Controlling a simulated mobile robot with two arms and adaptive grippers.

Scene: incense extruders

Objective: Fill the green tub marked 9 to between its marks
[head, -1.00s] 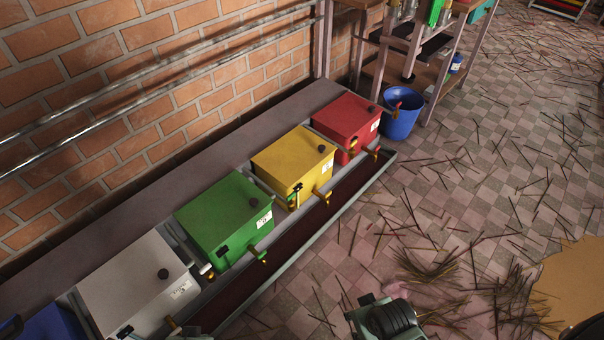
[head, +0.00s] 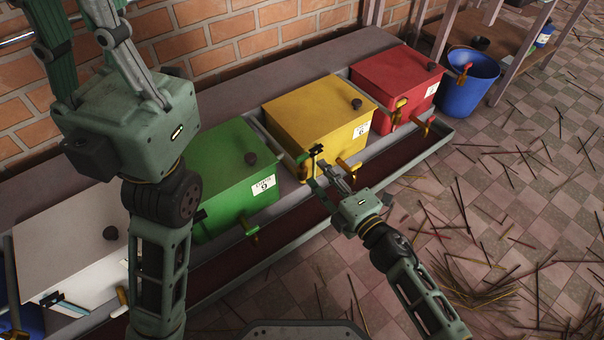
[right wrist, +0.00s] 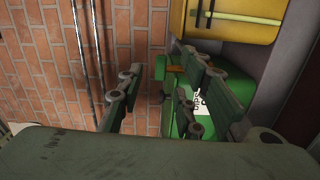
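The green tub (head: 225,150) stands in the row between a white tub and a yellow tub. Its white label (head: 263,184) reads 9, and a tap (head: 250,232) sticks out low on its front. My left arm covers its left part, and I cannot make out the marks. My right gripper (head: 322,176) is open and empty, in front of the yellow tub and right of the green one. In the right wrist view, the green tub (right wrist: 180,122) shows partly behind the spread fingers. My left gripper (head: 85,22) is open and empty, raised with its fingers upward.
The yellow tub (head: 310,112), red tub (head: 395,75) and white tub (head: 70,240) share the long trough (head: 300,240). A blue bucket (head: 470,95) stands beyond the red tub. A brick wall is behind. Thin sticks litter the tiled floor at right.

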